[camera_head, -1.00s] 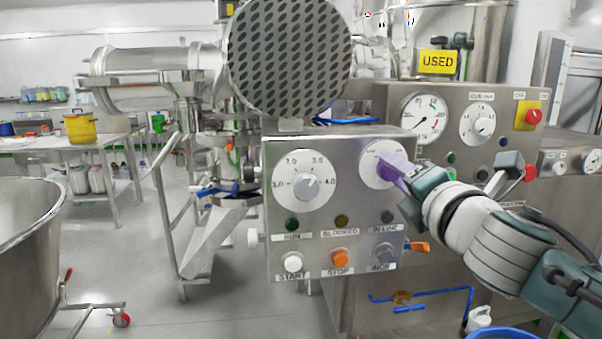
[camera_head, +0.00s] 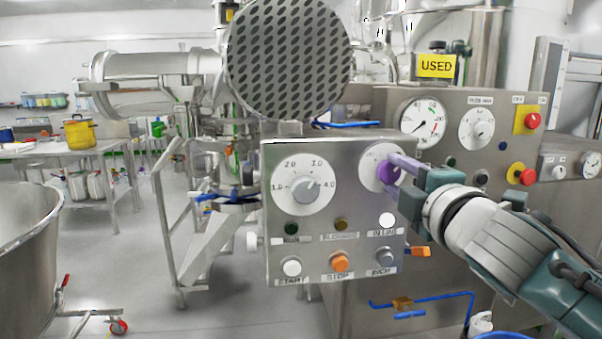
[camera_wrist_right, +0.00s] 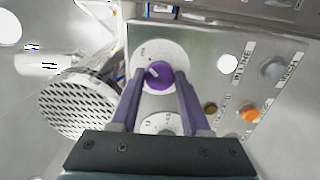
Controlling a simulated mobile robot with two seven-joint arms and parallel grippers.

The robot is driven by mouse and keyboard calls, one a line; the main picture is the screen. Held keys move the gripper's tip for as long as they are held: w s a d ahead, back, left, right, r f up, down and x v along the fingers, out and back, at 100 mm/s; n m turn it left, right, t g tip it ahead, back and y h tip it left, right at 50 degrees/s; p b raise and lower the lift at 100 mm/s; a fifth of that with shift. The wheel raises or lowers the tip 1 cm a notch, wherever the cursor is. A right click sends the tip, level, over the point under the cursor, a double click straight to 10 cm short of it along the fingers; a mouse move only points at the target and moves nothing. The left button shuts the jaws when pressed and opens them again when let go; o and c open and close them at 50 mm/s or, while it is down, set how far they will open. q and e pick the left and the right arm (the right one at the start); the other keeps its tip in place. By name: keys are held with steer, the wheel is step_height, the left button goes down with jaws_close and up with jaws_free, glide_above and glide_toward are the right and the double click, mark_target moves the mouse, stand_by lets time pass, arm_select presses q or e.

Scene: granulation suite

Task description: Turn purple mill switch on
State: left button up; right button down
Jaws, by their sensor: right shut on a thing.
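The purple mill switch (camera_head: 387,175) is a round knob on a white dial at the upper right of the steel control box (camera_head: 330,228). It also shows in the right wrist view (camera_wrist_right: 160,80), with a pale pointer mark toward its upper left. My right gripper (camera_head: 394,172) reaches in from the right, and its purple fingers are shut on the knob. In the right wrist view the fingers (camera_wrist_right: 158,74) lie on either side of it. The IN LINE lamp (camera_head: 387,220) below the dial is bright white. My left gripper is not in view.
The numbered dial (camera_head: 304,186) sits left of the switch. Below are the white START (camera_head: 291,267), orange STOP (camera_head: 339,262) and grey INCH (camera_head: 385,258) buttons. A perforated steel disc (camera_head: 288,60) stands above the box. A panel with gauges and red buttons (camera_head: 526,177) is behind.

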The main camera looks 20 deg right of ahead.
stand_by(0.4)
steer(key=shift+c, duration=1.8)
jaws_free()
steer(key=shift+s, duration=0.1)
steer(key=b+v, duration=0.1)
steer(key=v, duration=0.8)
steer(key=shift+s+a, duration=0.15)
steer(key=shift+s, duration=0.15)
